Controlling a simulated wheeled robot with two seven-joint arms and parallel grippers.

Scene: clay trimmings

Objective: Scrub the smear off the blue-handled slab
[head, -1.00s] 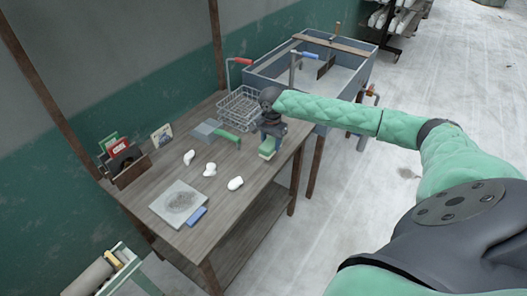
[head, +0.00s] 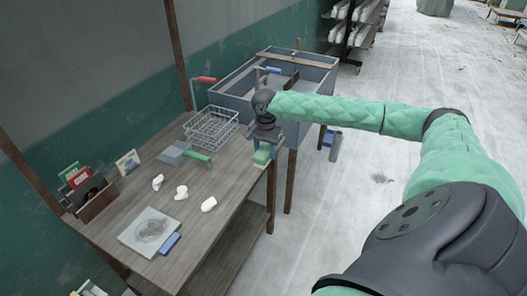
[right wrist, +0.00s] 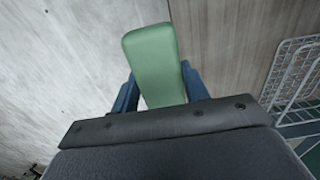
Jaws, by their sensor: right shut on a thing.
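The blue-handled slab (head: 136,236) lies flat on the wooden table, a pale square plate with a blue handle (head: 169,244) at its front right corner. My right gripper (head: 264,143) is shut on a green block (head: 262,155), well to the right of the slab, at the table's right edge. In the right wrist view the green block (right wrist: 155,62) sits between the blue fingers (right wrist: 160,90), with pale floor on the left and table wood on the right. My left gripper is not in view.
A wooden box (head: 97,199) holds packets at the left.

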